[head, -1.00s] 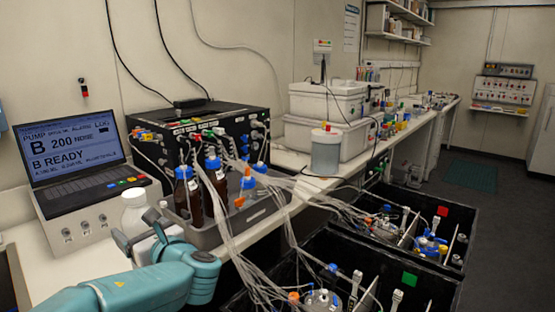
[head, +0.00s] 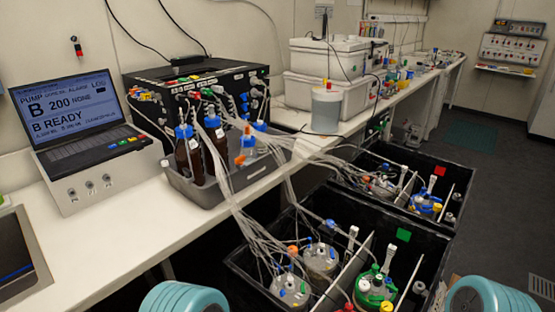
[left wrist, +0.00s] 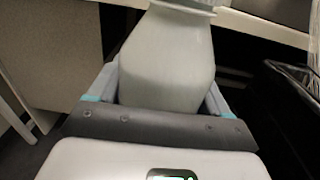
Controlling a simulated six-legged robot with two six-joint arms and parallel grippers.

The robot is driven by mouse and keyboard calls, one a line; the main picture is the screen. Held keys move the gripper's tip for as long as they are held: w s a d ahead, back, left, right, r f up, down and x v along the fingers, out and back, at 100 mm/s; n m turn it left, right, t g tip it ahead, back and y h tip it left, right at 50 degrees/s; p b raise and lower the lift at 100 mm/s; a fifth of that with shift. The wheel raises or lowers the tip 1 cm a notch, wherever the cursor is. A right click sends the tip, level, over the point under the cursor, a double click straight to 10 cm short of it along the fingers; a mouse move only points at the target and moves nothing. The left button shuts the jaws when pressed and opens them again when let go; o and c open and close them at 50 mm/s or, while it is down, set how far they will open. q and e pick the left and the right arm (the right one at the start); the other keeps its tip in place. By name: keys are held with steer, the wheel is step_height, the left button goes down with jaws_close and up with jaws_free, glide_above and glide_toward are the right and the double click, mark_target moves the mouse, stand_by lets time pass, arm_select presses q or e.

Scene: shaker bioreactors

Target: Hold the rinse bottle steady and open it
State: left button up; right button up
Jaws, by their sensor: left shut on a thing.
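The rinse bottle (left wrist: 168,62) is a pale, whitish bottle in the left wrist view. My left gripper (left wrist: 160,85) is shut on its body, with one finger on each side. The bottle's neck and ribbed collar show at the top edge of that view, and its very top is cut off. The bottle does not show in the head view. My right gripper is in neither view. In the head view only rounded teal parts of mine show at the bottom edge.
The bench (head: 125,205) carries a laptop (head: 78,105), a black pump box (head: 200,90) and a grey tray (head: 228,185) of bottles. Tubes run down to black crates (head: 240,268) with vessels beside the bench. The bench front between laptop and tray is clear.

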arm_select(q)
steer(key=w+d+r+m+t+h, duration=0.1)
steer(key=d+r+m+t+h, duration=0.2)
steer(key=d+m+t+h, duration=0.3)
steer(key=d+m+h, duration=0.1)
steer(key=d+h, duration=0.1)
steer(key=h, duration=0.2)
steer(key=shift+w+d+m, duration=0.2)
steer(key=shift+w+m, duration=0.1)
steer(key=shift+d, duration=0.15)
jaws_close()
steer(key=shift+w+d+m+h, duration=0.1)
steer(key=shift+m+h, duration=0.2)
